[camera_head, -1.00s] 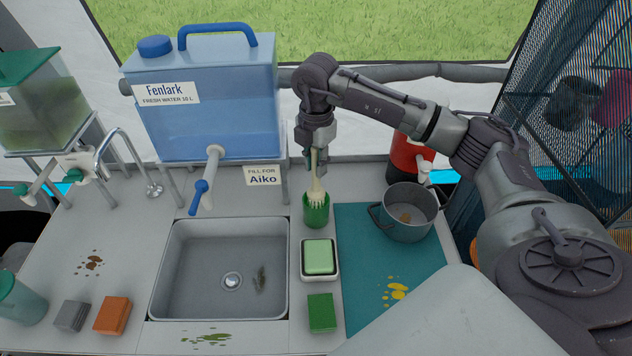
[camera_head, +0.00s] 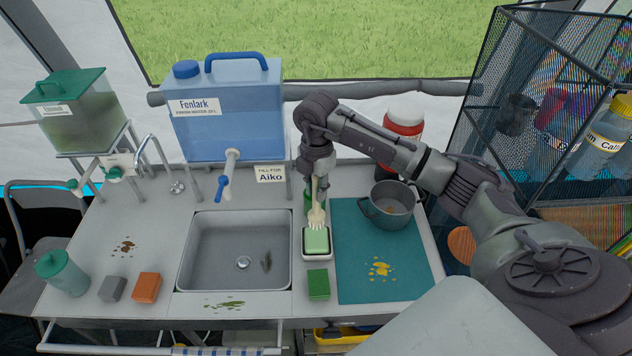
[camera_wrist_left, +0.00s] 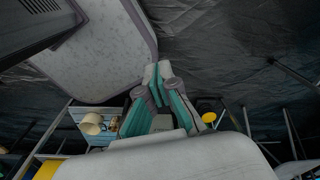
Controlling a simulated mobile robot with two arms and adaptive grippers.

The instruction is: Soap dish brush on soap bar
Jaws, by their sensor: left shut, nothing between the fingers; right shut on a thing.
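My right gripper (camera_head: 317,185) is shut on the dish brush (camera_head: 316,216), which hangs upright with its pale bristles down. The bristles are right at the far edge of the green soap bar (camera_head: 317,243). I cannot tell whether they touch it. The soap bar lies in a white and dark soap dish (camera_head: 317,259) between the sink and the teal mat. A green cup (camera_head: 307,205) stands just behind the brush, partly hidden by it and the gripper. My left gripper (camera_wrist_left: 158,73) shows shut and empty in the left wrist view, away from these things.
A sink (camera_head: 215,262) lies left of the soap dish. A green sponge (camera_head: 318,284) lies in front of it. A pot (camera_head: 389,208) stands on the teal mat (camera_head: 355,285). A blue water tank (camera_head: 245,120) stands behind the sink.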

